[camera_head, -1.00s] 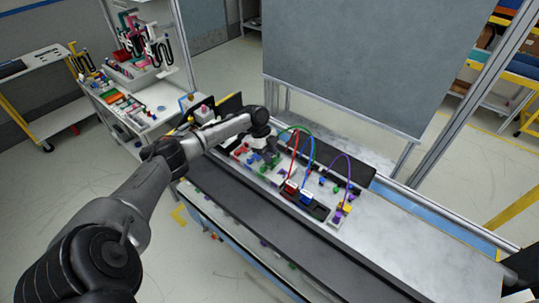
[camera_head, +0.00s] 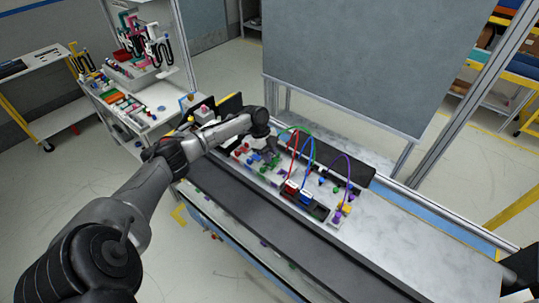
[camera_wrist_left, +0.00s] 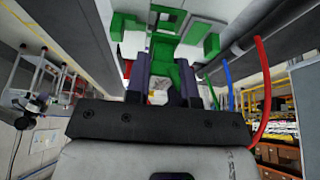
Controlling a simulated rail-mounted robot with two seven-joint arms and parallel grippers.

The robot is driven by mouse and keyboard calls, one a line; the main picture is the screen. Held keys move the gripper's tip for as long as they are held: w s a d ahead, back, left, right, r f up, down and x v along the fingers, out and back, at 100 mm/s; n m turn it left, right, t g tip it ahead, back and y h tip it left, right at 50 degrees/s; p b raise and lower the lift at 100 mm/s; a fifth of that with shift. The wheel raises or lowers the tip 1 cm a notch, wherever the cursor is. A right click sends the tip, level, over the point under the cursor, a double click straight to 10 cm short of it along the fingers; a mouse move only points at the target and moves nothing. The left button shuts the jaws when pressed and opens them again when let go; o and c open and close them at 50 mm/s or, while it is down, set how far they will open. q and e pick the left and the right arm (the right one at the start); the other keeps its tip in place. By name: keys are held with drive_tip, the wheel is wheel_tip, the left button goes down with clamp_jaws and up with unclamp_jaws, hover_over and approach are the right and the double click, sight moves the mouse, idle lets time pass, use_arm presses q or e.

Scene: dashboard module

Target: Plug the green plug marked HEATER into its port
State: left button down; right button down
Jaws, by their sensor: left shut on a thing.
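My left gripper (camera_head: 268,152) points down over the left part of the dashboard module on the bench. In the left wrist view its two fingers (camera_wrist_left: 164,85) are shut on the green plug (camera_wrist_left: 161,68). Beyond the plug are green port-like parts (camera_wrist_left: 168,22) on a pale panel, close to the plug. I cannot tell whether the plug touches or sits in a port. The HEATER marking cannot be read. A green cable (camera_head: 294,127) arches up beside the gripper. My right gripper is not in view.
A red plug (camera_head: 290,187) and a blue plug (camera_head: 306,197) with arching cables sit just right of the gripper. A purple cable (camera_head: 347,165) arches farther right. The bench's right end (camera_head: 400,228) is clear. A cart with parts (camera_head: 150,108) stands at left.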

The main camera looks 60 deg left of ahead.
use_arm(q)
drive_tip(key=shift+f, duration=0.2)
drive_tip(key=shift+f+b, duration=0.7)
drive_tip(key=shift+f, duration=0.1)
drive_tip(key=c, duration=0.9)
unclamp_jaws()
drive_tip(key=shift+r, duration=0.15)
drive_tip(key=b+v, duration=0.1)
drive_tip(key=v, duration=1.2)
drive_tip(key=shift+r+b, duration=0.25)
drive_tip(key=shift+b, duration=0.15)
drive_tip(key=shift+a, duration=0.15)
drive_tip(key=shift+c, duration=0.4)
